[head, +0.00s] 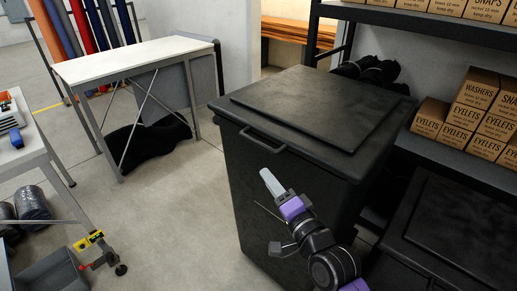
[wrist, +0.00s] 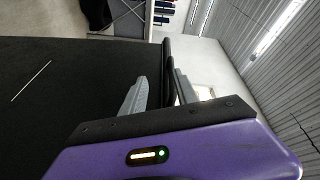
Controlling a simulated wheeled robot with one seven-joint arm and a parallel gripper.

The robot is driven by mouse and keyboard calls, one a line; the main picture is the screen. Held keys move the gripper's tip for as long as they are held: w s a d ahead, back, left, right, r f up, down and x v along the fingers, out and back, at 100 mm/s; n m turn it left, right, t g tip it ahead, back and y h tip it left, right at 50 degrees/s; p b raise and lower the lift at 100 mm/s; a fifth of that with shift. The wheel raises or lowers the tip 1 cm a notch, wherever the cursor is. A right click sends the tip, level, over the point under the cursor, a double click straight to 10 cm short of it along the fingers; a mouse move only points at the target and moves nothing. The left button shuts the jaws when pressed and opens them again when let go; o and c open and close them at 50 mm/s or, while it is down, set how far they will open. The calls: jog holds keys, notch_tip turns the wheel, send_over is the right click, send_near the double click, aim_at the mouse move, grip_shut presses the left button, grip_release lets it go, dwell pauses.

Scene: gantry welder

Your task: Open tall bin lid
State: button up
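The tall bin (head: 240,180) is black and stands upright in the middle of the head view. Its lid (head: 305,100) lies flat and closed, with a bar handle (head: 262,140) along the front edge. My gripper (head: 270,180) is in front of the bin, just below the handle. In the wrist view my gripper (wrist: 163,92) has its grey fingers apart, with the dark lid edge and handle (wrist: 168,60) showing between and beyond them. The bin's dark front face (wrist: 60,95) fills the left of that view. I cannot tell whether a finger touches the handle.
A shelf with several cardboard boxes (head: 460,115) stands at the right. A lower black bin (head: 460,230) is at the lower right. A white-topped table (head: 135,58) is at the back left, and a cart (head: 30,140) at the far left.

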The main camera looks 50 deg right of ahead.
aim_at(259, 143)
jog(key=w+d+r, duration=0.1)
jog(key=w+d, duration=0.1)
jog(key=w, duration=0.1)
jog(key=w+d+r+m, duration=0.1)
jog(key=w+d, duration=0.1)
jog(key=w, duration=0.2)
jog(key=w+d+r+m, duration=0.1)
jog(key=w+d, duration=0.1)
jog(key=w, duration=0.1)
jog(key=shift+w+d+r, duration=0.25)
jog(key=shift+w+d, duration=0.05)
jog(key=shift+w, duration=0.1)
grip_shut()
dwell(1.1)
